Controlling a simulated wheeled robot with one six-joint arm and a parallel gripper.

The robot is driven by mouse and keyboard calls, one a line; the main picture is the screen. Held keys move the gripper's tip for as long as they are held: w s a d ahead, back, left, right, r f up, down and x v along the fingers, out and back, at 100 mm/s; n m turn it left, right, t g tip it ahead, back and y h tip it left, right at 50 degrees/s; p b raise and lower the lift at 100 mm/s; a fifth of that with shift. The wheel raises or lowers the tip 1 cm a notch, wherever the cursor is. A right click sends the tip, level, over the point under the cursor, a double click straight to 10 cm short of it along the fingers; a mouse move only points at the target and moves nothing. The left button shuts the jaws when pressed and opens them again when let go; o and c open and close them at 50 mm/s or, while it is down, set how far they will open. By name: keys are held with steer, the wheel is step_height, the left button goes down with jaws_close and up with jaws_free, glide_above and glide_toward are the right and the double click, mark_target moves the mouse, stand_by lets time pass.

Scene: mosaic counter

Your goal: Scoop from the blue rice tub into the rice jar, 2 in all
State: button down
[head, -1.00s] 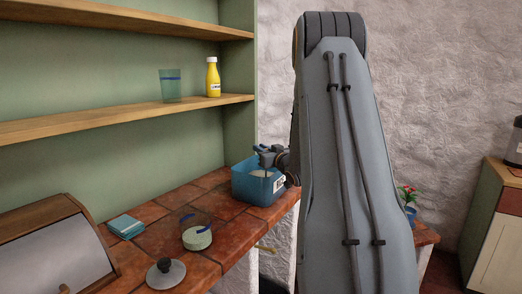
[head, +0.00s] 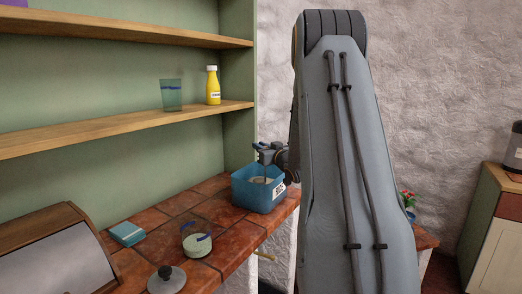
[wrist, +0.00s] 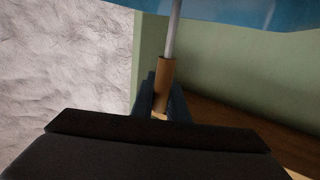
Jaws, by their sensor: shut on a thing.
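The blue rice tub (head: 246,195) stands on the tiled counter near its far right end, with a white label and pale rice inside. My gripper (head: 267,158) is above the tub, shut on the scoop. In the wrist view the scoop's wooden handle (wrist: 162,84) is between the fingers, and its metal shaft runs up toward the blue tub (wrist: 240,12). The scoop's bowl is hidden, so I cannot tell what it holds. The clear rice jar (head: 197,243) stands open nearer on the counter, with a blue line and pale contents low inside.
A grey lid with a dark knob (head: 166,280) lies in front of the jar. A glass (head: 171,95) and a yellow bottle (head: 213,86) stand on the shelf above.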

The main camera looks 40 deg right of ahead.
step_height(320, 180, up, 10)
steer(key=p, duration=0.5)
steer(key=shift+f+p, duration=0.25)
steer(key=shift+p, duration=0.1)
steer(key=shift+a, duration=0.1)
stand_by(0.4)
steer(key=s+a+f+n+y, duration=0.1)
steer(key=s+a, duration=0.4)
steer(key=a, duration=0.7)
steer(key=s+a+f+n+y, duration=0.1)
steer(key=s+a+n+y, duration=0.2)
steer(key=a, duration=0.9)
steer(key=s+a+f+n+g+y, duration=0.1)
steer(key=s+a+y, duration=0.4)
steer(key=a, duration=0.7)
steer(key=shift+s+a+f+n+b, duration=0.15)
steer(key=shift+s+a+n+b, duration=0.3)
steer(key=shift+s, duration=0.7)
steer(key=shift+d, duration=0.1)
